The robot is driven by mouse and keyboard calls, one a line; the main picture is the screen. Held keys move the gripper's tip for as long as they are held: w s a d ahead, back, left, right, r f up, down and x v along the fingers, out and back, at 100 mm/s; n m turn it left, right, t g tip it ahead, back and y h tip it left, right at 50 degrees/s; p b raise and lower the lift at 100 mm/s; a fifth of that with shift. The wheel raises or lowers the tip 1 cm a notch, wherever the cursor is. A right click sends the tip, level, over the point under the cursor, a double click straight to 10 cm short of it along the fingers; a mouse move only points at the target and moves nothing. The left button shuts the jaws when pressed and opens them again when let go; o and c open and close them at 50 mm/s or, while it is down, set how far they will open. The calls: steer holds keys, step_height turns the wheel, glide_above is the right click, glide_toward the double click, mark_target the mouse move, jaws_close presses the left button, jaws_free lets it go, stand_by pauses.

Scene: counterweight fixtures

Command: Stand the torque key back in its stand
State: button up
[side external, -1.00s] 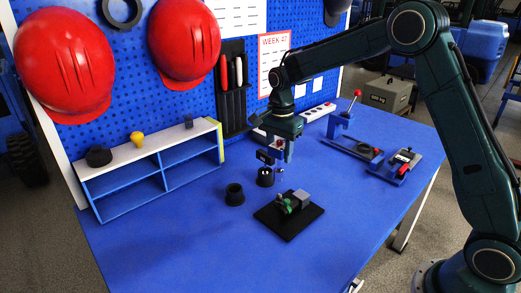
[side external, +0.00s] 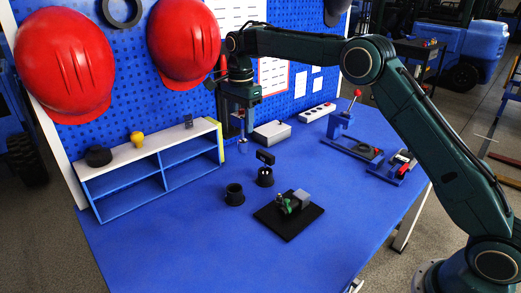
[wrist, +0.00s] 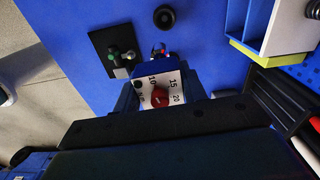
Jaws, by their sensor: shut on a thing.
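My gripper (side external: 239,128) is raised in front of the pegboard and shut on the torque key. In the wrist view the key shows a white dial face (wrist: 175,83) marked 10, 15 and 20 with a red knob, between the fingers (wrist: 163,97). I cannot tell which cup is the key's stand.
A black plate (side external: 289,220) with a small green and grey fixture lies right of the cups. A blue shelf unit (side external: 160,166) with a white top stands left. The front bench is clear.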

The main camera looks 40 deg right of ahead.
mark_target(234, 114)
steer(key=shift+w+a+r, duration=0.35)
steer(key=shift+a+r, duration=0.1)
steer(key=shift+r, duration=0.1)
steer(key=shift+w+a+r, duration=0.35)
steer(key=shift+a+r, duration=0.05)
steer(key=shift+r, duration=0.15)
steer(key=shift+w+a+r+m, duration=0.2)
steer(key=shift+a+r+m, duration=0.1)
steer(key=shift+a+r, duration=0.3)
steer(key=shift+r, duration=0.1)
step_height(234, 114, down, 20)
steer(key=shift+f, duration=0.6)
stand_by(0.5)
steer(key=o, duration=1.3)
steer(key=shift+c, duration=0.2)
